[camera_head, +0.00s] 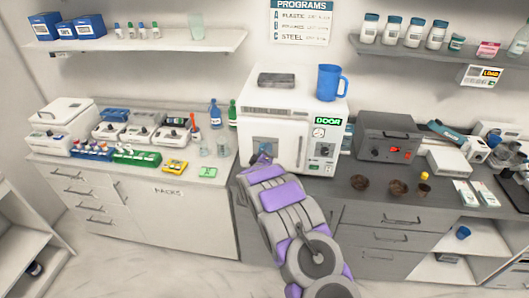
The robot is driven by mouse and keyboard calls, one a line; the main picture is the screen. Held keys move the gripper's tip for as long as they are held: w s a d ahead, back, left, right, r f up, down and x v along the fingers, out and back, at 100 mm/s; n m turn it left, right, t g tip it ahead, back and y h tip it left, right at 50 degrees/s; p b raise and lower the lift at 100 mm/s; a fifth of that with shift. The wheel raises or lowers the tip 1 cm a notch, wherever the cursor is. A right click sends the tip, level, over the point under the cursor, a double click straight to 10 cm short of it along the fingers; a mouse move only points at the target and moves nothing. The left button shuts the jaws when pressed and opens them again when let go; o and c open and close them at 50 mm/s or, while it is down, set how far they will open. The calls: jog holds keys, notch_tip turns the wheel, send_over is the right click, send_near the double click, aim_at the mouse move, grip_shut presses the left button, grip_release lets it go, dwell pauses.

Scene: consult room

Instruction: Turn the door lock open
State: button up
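A white box-shaped machine (290,104) stands on the counter in the middle of the head view. Its front has a window-like door panel (283,134) on the left. A control panel (325,152) with a small display and knobs is on the right, under a green sign (328,121) reading DOOR. My grey and purple arm reaches up from the bottom, and my gripper (263,151) is at the lower left of the machine's door. It is small and partly hidden by the arm, so its fingers and any contact are unclear. I cannot clearly make out the door lock.
A blue mug (328,82) and a grey box (276,79) stand on top of the machine. A dark grey box device (387,136) with a red light is to its right. Bottles (215,114) and racks (136,155) fill the left counter. Brown bowls (398,188) sit at the right front.

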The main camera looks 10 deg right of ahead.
jog(key=shift+w+a+r, duration=0.1)
jog(key=shift+a+r, duration=0.1)
jog(key=shift+r, duration=0.05)
jog(key=o, duration=0.7)
jog(key=shift+c, duration=0.2)
jog(key=o, duration=0.4)
jog(key=shift+a+f, duration=0.15)
jog(key=shift+f, duration=0.05)
jog(key=v, duration=1.7)
jog(key=shift+a, duration=0.15)
jog(key=shift+f, duration=0.1)
